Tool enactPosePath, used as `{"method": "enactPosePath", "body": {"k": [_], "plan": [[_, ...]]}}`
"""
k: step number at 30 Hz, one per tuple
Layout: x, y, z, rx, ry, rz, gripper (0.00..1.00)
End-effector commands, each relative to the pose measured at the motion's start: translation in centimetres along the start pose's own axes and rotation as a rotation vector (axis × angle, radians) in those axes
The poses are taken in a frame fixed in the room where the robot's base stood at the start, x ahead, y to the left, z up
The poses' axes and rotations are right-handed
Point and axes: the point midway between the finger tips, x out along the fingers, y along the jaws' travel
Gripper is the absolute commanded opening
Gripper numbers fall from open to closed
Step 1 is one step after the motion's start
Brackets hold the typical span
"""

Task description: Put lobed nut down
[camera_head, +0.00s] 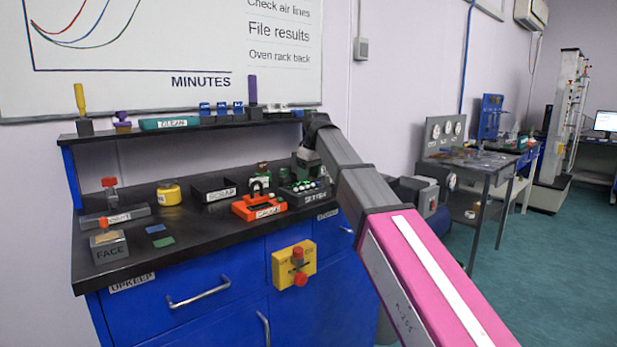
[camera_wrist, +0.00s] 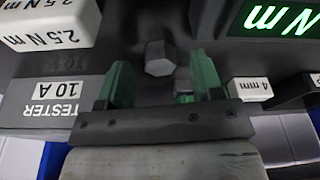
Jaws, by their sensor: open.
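My gripper (camera_wrist: 162,80) shows in the wrist view with its two green fingers apart. A dark grey six-sided post head (camera_wrist: 159,58) stands beyond the gap between them, apart from both fingers. A small green piece (camera_wrist: 184,98) shows near the right finger; I cannot tell what it belongs to. I cannot make out a lobed nut for certain in either view. In the head view my arm reaches over the right end of the bench (camera_head: 142,252), and its end is low by the tester (camera_head: 306,190); the fingers are too small to tell there.
White blocks marked 2.5 N m (camera_wrist: 45,22) and 4 mm (camera_wrist: 249,89) and a lit N m display (camera_wrist: 280,18) crowd the gripper. An orange tray (camera_head: 250,211), a black scrap bin (camera_head: 212,190) and a yellow tin (camera_head: 169,194) stand left of the tester. A shelf (camera_head: 180,130) runs behind.

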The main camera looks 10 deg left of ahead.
Motion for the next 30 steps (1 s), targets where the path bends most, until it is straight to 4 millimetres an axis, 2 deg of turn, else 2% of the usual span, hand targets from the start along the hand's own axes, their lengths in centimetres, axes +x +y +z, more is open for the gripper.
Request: {"method": "enactPosePath", "body": {"k": [12, 18, 24, 30], "plan": [[-7.7, 0.1, -0.1, 0.000, 0.002, 0.001, 0.60], [-10.5, 0.1, -0.1, 0.000, 0.001, 0.001, 0.60], [-11.5, 0.0, 0.0, 0.000, 0.000, 0.000, 0.60], [-11.6, 0.0, 0.0, 0.000, 0.000, 0.000, 0.60]]}}
